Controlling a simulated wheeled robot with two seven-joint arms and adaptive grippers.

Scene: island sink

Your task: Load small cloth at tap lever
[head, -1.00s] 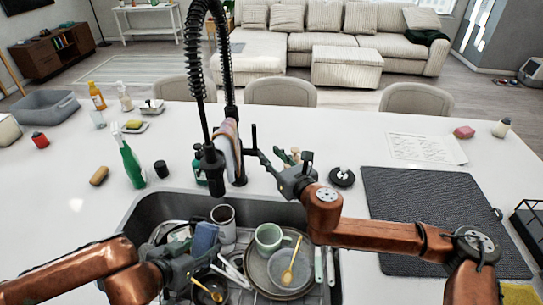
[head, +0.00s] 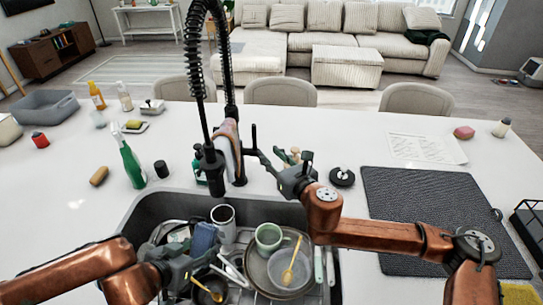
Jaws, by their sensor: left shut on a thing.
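A small pinkish-grey cloth (head: 231,146) hangs at the black tap (head: 213,165), beside the upright black tap lever (head: 253,140). My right gripper (head: 279,163) reaches in from the right, just right of the cloth and lever. Its fingers look spread, with nothing clearly between them. My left gripper (head: 208,257) is low over the left part of the sink (head: 150,205). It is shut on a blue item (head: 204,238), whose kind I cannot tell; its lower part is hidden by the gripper.
The sink holds a white mug (head: 224,220), a green mug (head: 269,238), plates and yellow spoons. A green spray bottle (head: 131,163) and a black cup (head: 161,169) stand left of the tap.

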